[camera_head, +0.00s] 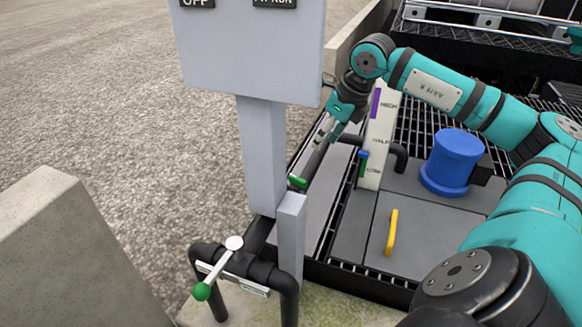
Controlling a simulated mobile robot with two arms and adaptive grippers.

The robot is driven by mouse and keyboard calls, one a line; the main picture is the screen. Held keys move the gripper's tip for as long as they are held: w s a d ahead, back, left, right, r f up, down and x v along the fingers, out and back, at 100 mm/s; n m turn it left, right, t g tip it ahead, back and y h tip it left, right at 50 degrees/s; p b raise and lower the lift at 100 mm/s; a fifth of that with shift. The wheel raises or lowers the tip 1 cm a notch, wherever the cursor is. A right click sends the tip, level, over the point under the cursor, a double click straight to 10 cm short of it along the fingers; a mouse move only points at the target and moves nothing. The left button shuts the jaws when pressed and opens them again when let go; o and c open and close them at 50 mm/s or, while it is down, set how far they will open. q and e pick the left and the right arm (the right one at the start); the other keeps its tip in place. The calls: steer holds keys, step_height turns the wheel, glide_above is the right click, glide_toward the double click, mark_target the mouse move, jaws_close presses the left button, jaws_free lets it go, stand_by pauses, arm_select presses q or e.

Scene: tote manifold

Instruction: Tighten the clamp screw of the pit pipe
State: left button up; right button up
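A black pipe (316,163) slants up behind the grey post and ends near my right gripper (327,130). A small green piece (298,182) sits beside this pipe. My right gripper points down at the pipe's upper end. Its fingers are small and partly merge with the pipe, so I cannot tell whether they are open or touch it. No clamp screw can be made out clearly. In front, a bent black pipe (283,277) carries a white lever (217,268) with a green ball (201,291). My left gripper is out of view.
A grey post (262,150) with a sign box (250,50) stands left of my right gripper. A white level board (377,145) stands close right of it. A blue cylinder (455,160) and a yellow handle (391,232) are on the grey deck. A concrete block (60,250) fills the lower left.

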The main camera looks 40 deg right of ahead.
steer(key=b, duration=0.2)
glide_above(300, 179)
steer(key=s, duration=0.2)
step_height(300, 179, down, 11)
steer(key=shift+s+d+f, duration=0.1)
steer(key=shift+s+d, duration=0.05)
steer(key=x, duration=0.3)
steer(key=shift+f, duration=0.35)
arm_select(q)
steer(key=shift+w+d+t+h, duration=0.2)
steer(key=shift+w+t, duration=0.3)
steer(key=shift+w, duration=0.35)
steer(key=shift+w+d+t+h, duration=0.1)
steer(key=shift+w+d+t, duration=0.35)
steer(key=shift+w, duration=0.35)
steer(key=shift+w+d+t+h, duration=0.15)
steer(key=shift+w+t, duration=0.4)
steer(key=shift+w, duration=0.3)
arm_select(e)
steer(key=shift+w+f, duration=0.4)
steer(key=shift+f, duration=0.05)
jaws_close()
